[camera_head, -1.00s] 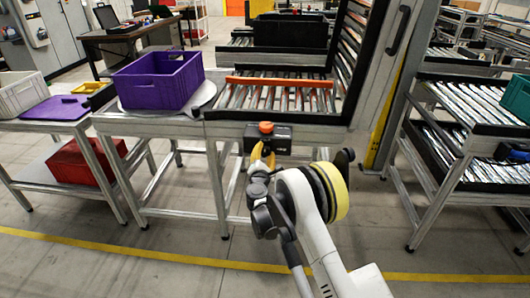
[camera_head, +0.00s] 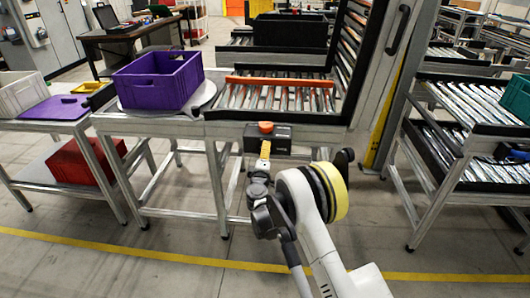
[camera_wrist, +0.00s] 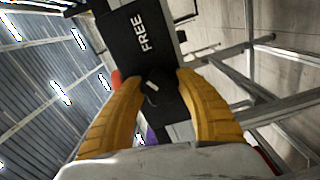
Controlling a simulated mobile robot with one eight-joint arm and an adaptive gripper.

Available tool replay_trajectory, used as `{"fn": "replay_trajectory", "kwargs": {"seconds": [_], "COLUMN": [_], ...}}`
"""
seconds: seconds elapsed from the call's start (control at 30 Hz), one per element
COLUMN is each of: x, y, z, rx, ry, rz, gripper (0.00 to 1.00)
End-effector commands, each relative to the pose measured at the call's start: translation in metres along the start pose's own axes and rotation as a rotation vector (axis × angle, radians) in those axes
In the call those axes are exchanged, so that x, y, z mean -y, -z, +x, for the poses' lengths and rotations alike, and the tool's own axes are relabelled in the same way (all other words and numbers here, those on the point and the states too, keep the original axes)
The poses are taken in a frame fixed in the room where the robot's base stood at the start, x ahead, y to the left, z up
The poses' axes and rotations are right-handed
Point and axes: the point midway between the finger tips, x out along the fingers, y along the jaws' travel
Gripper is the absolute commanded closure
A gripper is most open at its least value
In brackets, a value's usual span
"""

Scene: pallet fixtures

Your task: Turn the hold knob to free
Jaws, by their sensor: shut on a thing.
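The hold knob (camera_wrist: 160,92) is a small black knob with a short white mark. It sits on the face of a black box (camera_head: 281,138), on the front rail of the roller table. The box also shows in the wrist view (camera_wrist: 135,18), with a white FREE label (camera_wrist: 144,34) above the knob. My gripper (camera_head: 265,148) faces the box, and its yellow fingers are shut on the knob, one on each side in the wrist view (camera_wrist: 157,80). I cannot tell whether the white mark points exactly at FREE.
An orange-red button (camera_head: 266,127) tops the box, close to my fingers. A purple crate (camera_head: 158,82) stands on a round plate at left. An orange bar (camera_head: 279,81) lies across the rollers. A frame post (camera_head: 380,90) stands at right. The floor in front is clear.

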Motion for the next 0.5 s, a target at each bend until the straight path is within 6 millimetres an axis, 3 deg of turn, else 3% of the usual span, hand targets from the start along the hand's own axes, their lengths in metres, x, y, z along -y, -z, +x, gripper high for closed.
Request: {"fn": "replay_trajectory", "kwargs": {"seconds": [0.5], "x": [0.0003], "y": [0.0005], "z": [0.0004], "rx": [0.000], "ry": [0.000], "rz": [0.406], "gripper": [0.89]}}
